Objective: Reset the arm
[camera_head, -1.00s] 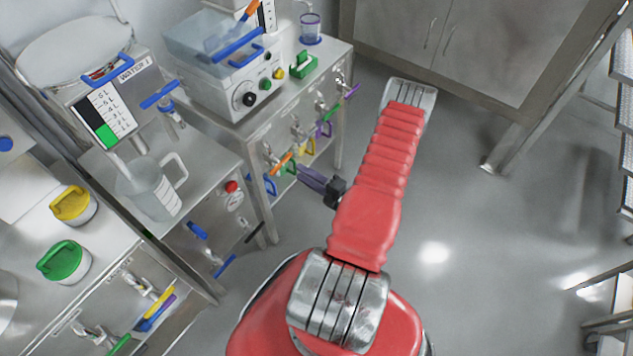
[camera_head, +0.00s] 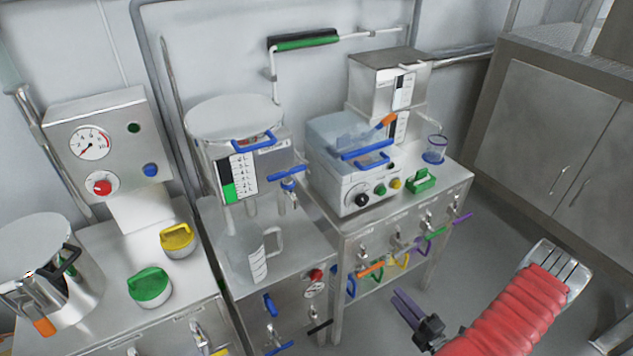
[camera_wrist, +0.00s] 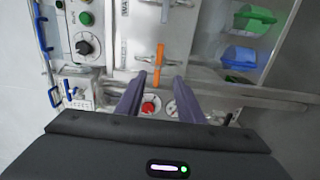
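My red-sleeved arm shows at the lower right of the head view. My gripper (camera_head: 408,308), with dark purple fingers, is in front of the steel bench (camera_head: 400,235) that carries the clear-lidded machine (camera_head: 348,165), over the floor. In the wrist view my gripper (camera_wrist: 158,103) has its two fingers apart, with nothing held between them. A red knob (camera_wrist: 150,107) and an orange handle (camera_wrist: 159,58) show beyond the fingers; I see no contact with them.
A measuring jug (camera_head: 245,252) stands under the water tank (camera_head: 232,150). Green (camera_head: 150,287) and yellow (camera_head: 178,240) lidded containers stand on the left bench. Coloured valve handles stick out from the bench front. Grey floor is clear before the cabinet (camera_head: 545,140).

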